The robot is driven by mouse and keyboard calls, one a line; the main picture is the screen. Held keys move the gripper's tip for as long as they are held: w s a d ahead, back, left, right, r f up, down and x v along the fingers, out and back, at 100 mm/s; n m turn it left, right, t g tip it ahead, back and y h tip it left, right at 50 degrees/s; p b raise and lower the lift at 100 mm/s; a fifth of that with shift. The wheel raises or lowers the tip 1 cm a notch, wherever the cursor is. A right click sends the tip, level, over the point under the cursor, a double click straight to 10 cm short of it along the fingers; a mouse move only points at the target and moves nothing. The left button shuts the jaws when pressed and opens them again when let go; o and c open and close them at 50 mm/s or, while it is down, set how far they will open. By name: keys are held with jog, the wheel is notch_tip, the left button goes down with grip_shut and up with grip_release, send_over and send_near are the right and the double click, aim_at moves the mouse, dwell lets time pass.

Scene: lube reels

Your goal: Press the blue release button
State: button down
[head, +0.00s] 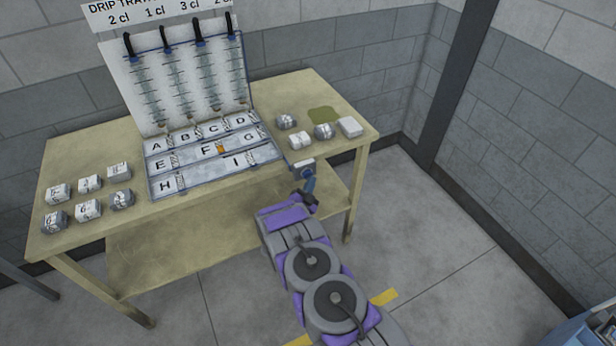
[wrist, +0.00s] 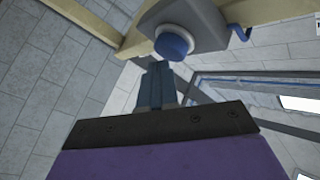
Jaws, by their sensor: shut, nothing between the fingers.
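The blue release button (wrist: 174,45) is a round blue cap on a grey box (wrist: 205,22) in the wrist view. The box also shows at the table's front right edge in the head view (head: 304,165). My gripper (wrist: 156,66) is shut and empty, with its blue fingers pointing up at the button. Its tips show just below and left of the button. I cannot tell whether they touch it. In the head view my gripper (head: 308,181) is just in front of the box, and the button's face cannot be made out.
The wooden table (head: 75,150) has a lower shelf. A lettered tray (head: 215,172) with an upright panel (head: 180,80) stands on it. Several small white and grey packs lie left and right of the tray. A blue hook (wrist: 242,33) sits beside the box.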

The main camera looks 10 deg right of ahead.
jog(key=shift+w+a, duration=0.15)
jog(key=shift+w, duration=0.25)
dwell(0.4)
jog(key=shift+s, duration=0.15)
jog(key=shift+s+d, duration=0.3)
jog(key=shift+s, duration=0.4)
jog(key=shift+s, duration=0.1)
jog(key=shift+s+d+p, duration=0.15)
jog(key=shift+s+d, duration=0.1)
jog(key=shift+s, duration=0.5)
jog(key=shift+s+d+p, duration=0.1)
jog(key=shift+s+d, duration=0.15)
jog(key=shift+s, duration=0.55)
jog(key=shift+s+d+p, duration=0.15)
jog(key=shift+s+d, duration=0.1)
jog(key=shift+s, duration=0.5)
jog(key=shift+w, duration=0.1)
